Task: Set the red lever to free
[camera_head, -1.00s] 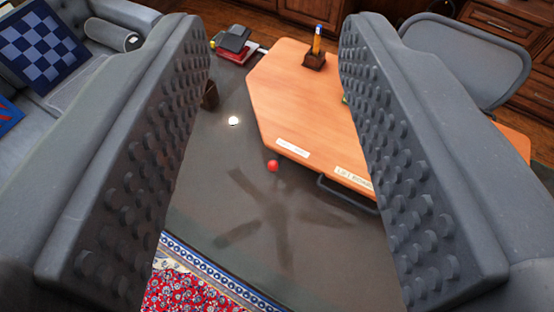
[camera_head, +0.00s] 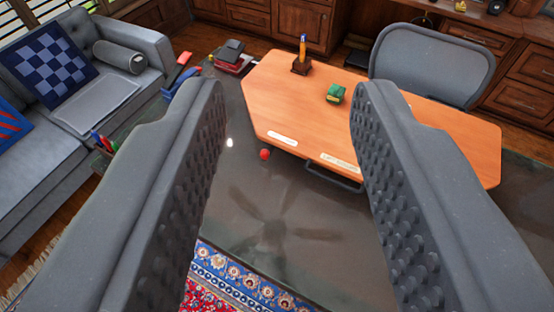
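A small red knob (camera_head: 264,154), which looks like the end of the red lever, shows at the near left edge of the orange wooden tabletop (camera_head: 400,130). Its shaft is hidden or too small to see. Two white labels lie along the same edge, a left one (camera_head: 282,138) and a right one (camera_head: 340,162); their print is too small to read. My gripper (camera_head: 288,90) is wide open and empty. Its two grey studded fingers frame the view, and the knob appears between them, farther off and untouched.
A dark handle (camera_head: 334,178) juts below the tabletop's near edge. A green block (camera_head: 335,94) and a pen holder (camera_head: 302,65) stand on top. A grey chair (camera_head: 432,68) is behind. A grey sofa (camera_head: 60,155) is at left. The dark glossy surface (camera_head: 270,215) in front looks clear.

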